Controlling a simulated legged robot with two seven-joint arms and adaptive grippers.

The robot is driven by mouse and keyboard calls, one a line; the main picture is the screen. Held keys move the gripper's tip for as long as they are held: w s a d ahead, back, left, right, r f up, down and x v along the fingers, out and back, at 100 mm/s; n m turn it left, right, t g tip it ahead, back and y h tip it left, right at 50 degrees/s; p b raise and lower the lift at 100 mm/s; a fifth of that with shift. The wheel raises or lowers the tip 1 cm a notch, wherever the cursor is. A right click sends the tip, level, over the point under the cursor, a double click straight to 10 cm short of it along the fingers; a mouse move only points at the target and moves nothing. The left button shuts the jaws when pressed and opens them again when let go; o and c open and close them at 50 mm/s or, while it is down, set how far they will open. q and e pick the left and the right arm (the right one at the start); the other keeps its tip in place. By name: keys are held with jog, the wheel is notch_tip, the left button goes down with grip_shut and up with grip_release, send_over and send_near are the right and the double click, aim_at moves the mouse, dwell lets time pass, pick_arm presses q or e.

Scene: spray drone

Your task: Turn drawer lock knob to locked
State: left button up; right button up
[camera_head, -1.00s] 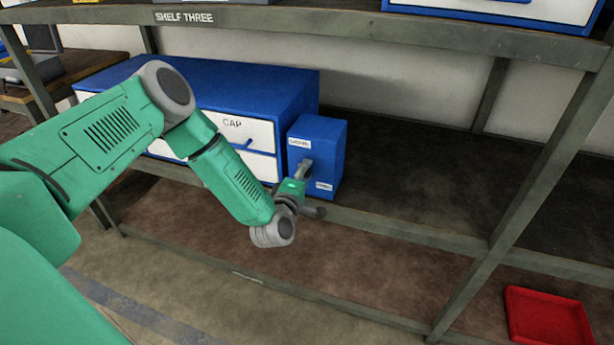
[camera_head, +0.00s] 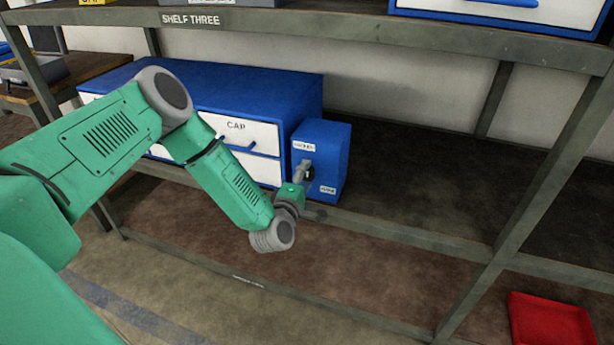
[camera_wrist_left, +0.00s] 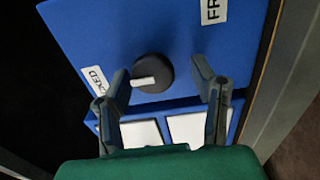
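The blue lock box (camera_head: 332,163) stands on the lower shelf, right of the drawer cabinet. Its front has an upper "LOCKED" label (camera_head: 304,146) and a lower label (camera_head: 328,190). The left wrist view shows the round dark knob (camera_wrist_left: 158,74) with a pale pointer bar on its left side, directed toward the partly hidden label ending in "KED" (camera_wrist_left: 96,80). A label starting "FR" (camera_wrist_left: 213,10) is at the upper right. My left gripper (camera_wrist_left: 160,70) is open, with its fingers apart on either side of the knob and a gap visible on both sides. In the head view the left gripper (camera_head: 302,172) is at the box front. My right gripper is not visible.
The blue cabinet with white drawers (camera_head: 262,134), one marked "CAP", stands left of the box. A shelf beam (camera_head: 400,235) runs below the box. An upper shelf (camera_head: 350,32) is overhead. A red tray (camera_head: 550,320) lies at lower right. The shelf right of the box is clear.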

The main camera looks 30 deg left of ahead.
pick_arm(q)
jog(key=shift+w, duration=0.1)
jog(key=shift+s+d, duration=0.25)
jog(key=shift+s, duration=0.05)
jog(key=v, duration=1.1)
jog(key=shift+s+a, duration=0.2)
jog(key=shift+f, duration=0.1)
